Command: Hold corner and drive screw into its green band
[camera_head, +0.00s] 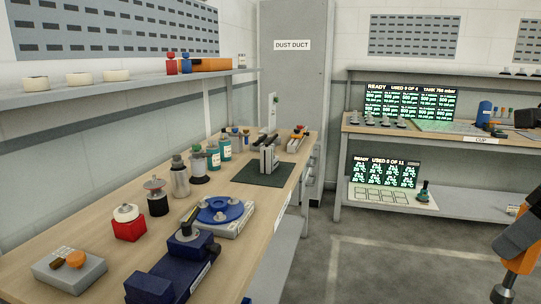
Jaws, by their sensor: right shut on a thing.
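My right gripper (505,278) is at the lower right edge, over the grey floor and away from both benches. It is shut on a small dark grey piece (501,293) that points down; its lower end is near the picture's bottom edge and I cannot tell what it is. I cannot make out the corner, a screw or a green band anywhere in this view. My left gripper is not in view.
A long wooden bench (120,255) on the left carries bottles, a blue round fixture (220,210) and a dark blue device (175,270). A right bench (380,129) holds lit screens and a CUP label. Open floor (370,270) lies between.

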